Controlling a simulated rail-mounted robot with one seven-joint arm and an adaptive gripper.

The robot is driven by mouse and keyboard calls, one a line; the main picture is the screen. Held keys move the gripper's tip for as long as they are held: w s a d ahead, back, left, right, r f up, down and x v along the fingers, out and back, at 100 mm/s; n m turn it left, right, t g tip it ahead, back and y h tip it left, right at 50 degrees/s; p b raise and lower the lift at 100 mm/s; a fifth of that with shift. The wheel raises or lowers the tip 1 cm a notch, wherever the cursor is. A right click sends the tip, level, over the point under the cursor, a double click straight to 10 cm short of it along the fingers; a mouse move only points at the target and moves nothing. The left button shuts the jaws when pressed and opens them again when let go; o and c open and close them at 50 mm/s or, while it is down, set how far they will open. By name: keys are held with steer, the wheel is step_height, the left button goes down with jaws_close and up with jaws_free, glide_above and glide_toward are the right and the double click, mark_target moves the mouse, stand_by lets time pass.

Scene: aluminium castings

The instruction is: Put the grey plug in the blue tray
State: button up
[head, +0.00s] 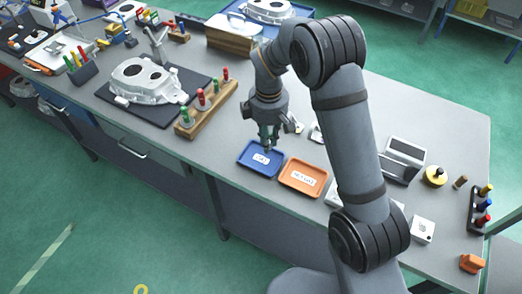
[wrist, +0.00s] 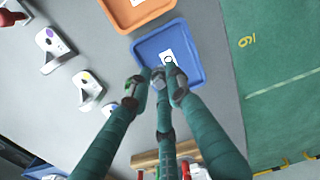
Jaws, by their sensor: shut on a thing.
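My gripper (head: 268,146) is over the blue tray (head: 245,158) in the head view, its fingers pointing down. In the wrist view my gripper (wrist: 160,80) has its green fingers closed together at the near edge of the blue tray (wrist: 195,50). A small grey piece, the grey plug (wrist: 169,61), shows at the fingertips, mostly hidden by them. It overlaps the white label in the tray in this view. I cannot tell whether it touches the tray floor. In the head view the plug is too small to make out.
An orange tray (head: 303,177) stands right beside the blue one. A wooden rack with coloured plugs (head: 205,107) and a large casting (head: 146,82) stand to the left. White brackets (wrist: 88,88) lie left of the trays in the wrist view. The table's front edge is close.

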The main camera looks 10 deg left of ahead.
mark_target(261, 159)
steer(key=shift+s+a+f, duration=0.55)
steer(key=shift+a+f, duration=0.2)
steer(key=shift+a, duration=0.1)
steer(key=shift+f+p, duration=0.6)
steer(key=shift+f, duration=1.3)
steer(key=shift+f, duration=0.2)
steer(key=o, duration=0.7)
steer(key=shift+c, duration=0.2)
steer(key=shift+r, duration=0.2)
step_height(261, 159, up, 12)
steer(key=b, duration=0.1)
